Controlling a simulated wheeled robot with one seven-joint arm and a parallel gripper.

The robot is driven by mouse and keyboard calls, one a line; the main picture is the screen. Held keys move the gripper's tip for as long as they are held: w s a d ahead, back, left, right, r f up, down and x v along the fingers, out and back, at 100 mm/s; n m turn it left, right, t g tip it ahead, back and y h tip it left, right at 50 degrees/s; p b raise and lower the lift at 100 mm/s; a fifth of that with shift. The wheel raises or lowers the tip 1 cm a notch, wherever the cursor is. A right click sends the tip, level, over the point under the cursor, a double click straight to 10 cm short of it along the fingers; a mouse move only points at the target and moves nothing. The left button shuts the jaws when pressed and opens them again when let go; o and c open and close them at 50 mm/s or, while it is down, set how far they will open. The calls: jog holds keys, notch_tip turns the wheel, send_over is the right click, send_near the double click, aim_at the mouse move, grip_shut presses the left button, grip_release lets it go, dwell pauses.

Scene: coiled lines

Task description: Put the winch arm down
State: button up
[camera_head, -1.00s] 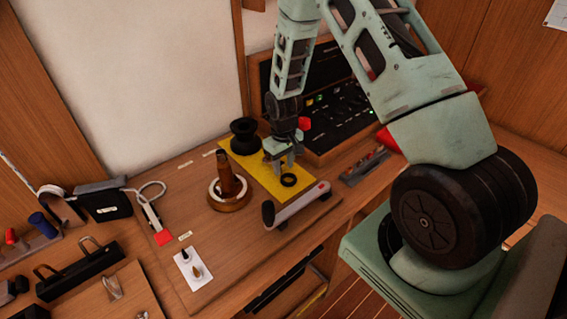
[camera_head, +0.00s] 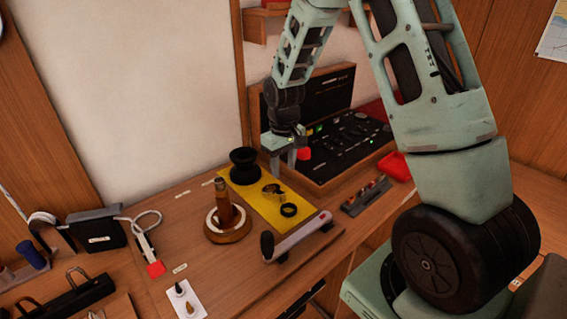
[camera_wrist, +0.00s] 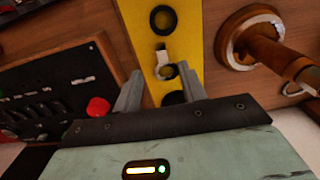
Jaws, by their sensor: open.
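A small metal piece with a ring and a short pale arm, which I take for the winch arm (camera_head: 273,191), lies on the yellow mat (camera_head: 262,206) between a black spool (camera_head: 243,166) and a black ring (camera_head: 289,210). My gripper (camera_head: 284,166) is open and empty, raised above and behind the mat, apart from the piece. In the wrist view, the piece (camera_wrist: 165,64) shows beyond and between my open fingertips (camera_wrist: 160,88), with the black ring (camera_wrist: 163,20) farther out. Part of the spool is hidden there by my gripper.
A wooden post on a round base (camera_head: 227,222) stands left of the mat. A grey crank with a black grip (camera_head: 299,238) lies near the table's front edge. A dark control panel (camera_head: 345,140) with a red knob (camera_head: 304,153) stands close to my gripper's right.

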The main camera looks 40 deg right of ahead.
jog(key=s+a+r+n, duration=0.2)
jog(key=s+a+r, duration=0.2)
jog(key=a, duration=0.5)
jog(key=s+a+r+n, duration=0.1)
jog(key=s+a+r, duration=0.3)
jog(key=a, duration=0.4)
jog(key=s+a+r+n, duration=0.1)
jog(key=s+a+n, duration=0.1)
jog(key=s+a, duration=0.3)
jog(key=s+a+r+n, duration=0.2)
jog(key=s+a, duration=0.3)
jog(key=s, duration=0.8)
jog(key=shift+s+y, duration=0.25)
jog(key=shift+y, duration=0.05)
jog(key=shift+f, duration=0.2)
jog(key=shift+f+b, duration=0.45)
jog(key=shift+b, duration=0.2)
